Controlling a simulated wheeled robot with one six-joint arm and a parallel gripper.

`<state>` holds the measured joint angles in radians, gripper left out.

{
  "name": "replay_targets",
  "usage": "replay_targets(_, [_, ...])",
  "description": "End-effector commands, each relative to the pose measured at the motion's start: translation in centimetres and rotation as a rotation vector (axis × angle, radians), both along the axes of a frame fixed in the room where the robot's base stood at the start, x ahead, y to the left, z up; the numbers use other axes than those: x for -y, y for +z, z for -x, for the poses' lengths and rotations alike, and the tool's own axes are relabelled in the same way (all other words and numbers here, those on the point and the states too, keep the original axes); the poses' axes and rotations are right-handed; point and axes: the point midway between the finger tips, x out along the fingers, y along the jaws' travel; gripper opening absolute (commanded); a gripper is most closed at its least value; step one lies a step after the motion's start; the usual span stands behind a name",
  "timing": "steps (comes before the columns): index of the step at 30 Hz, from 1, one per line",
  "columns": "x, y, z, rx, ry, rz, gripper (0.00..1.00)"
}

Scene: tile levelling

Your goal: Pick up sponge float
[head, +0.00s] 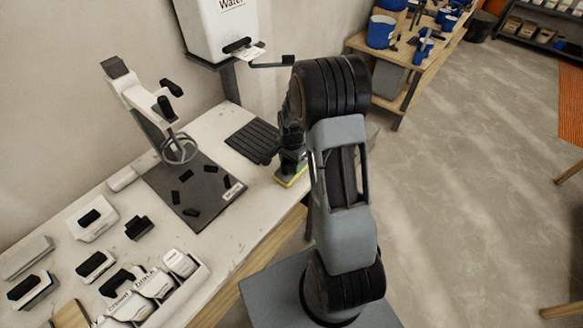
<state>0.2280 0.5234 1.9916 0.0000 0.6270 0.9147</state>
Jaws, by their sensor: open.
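A block with a yellow base and dark greenish upper part (291,180), which looks like the sponge float, lies near the right edge of the white worktable (229,126). My gripper (291,160) is directly above it, reaching down from my arm, and is open. The gripper covers much of the float's top, and my arm hides its right side. I cannot tell whether the fingers are around the handle or only above it.
A black ribbed mat (254,141) lies just left of the gripper. A mixer stand (144,105) on a dark base is further left. Several trowels and floats lie at the lower left. A white water tank (222,30) stands behind. The floor on the right is clear.

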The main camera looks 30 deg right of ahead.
Motion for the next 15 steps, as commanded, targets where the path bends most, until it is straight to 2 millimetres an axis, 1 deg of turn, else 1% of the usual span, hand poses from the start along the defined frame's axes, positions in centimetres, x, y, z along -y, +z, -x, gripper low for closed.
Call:
replay_targets(3, [-0.01, -0.57, 0.03, -0.001, 0.000, 0.000, 0.55])
replay_targets(10, [0.00, -0.61, 0.01, 0.000, 0.000, 0.000, 0.54])
replay_targets(15, [0.00, -0.59, 0.00, 0.000, 0.000, 0.000, 0.38])
